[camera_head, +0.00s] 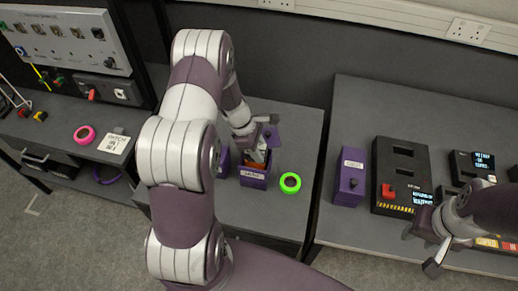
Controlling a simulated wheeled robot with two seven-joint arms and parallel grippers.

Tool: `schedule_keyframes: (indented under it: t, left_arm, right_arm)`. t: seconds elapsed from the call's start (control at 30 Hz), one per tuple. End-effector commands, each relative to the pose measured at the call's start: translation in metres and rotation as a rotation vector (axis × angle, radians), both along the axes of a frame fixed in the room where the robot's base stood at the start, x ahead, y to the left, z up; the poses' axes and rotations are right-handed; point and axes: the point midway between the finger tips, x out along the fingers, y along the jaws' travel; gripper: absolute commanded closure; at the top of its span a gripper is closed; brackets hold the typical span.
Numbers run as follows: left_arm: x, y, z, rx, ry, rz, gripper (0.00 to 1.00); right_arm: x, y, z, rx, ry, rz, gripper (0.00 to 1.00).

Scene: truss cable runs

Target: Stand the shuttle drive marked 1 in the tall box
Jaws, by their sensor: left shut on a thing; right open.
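My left gripper (259,152) is shut over an open purple box (253,183) with a white label on the middle table. It grips a small thing that is mostly hidden by the fingers; I cannot read any mark on it. Orange shows at the box's mouth below the fingers, and I cannot tell whether it belongs to the held thing. A second purple box (351,171) with a white label stands on the right table; I cannot read which label names the tall box. My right gripper (424,248) is open and empty near the right table's front edge.
A green ring (290,191) lies right of the middle box. A black panel (390,206) with a red button and small displays (484,160) stand on the right table. A pink ring (84,142) and a label card (115,145) lie left. A gap separates the tables.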

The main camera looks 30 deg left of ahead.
Motion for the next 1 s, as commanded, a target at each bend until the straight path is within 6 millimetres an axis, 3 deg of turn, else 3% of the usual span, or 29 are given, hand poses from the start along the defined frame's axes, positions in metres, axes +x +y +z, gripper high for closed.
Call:
schedule_keyframes:
  t: [0.5, 1.0]
  left_arm:
    - [0.000, 0.000, -0.013, 0.000, -0.001, 0.000, 1.00]
    - [0.000, 0.000, -0.014, 0.000, -0.001, 0.000, 1.00]
  right_arm:
    - [0.000, 0.000, -0.011, 0.000, 0.000, 0.000, 0.57]
    - [0.000, 0.000, -0.011, 0.000, 0.000, 0.000, 0.57]
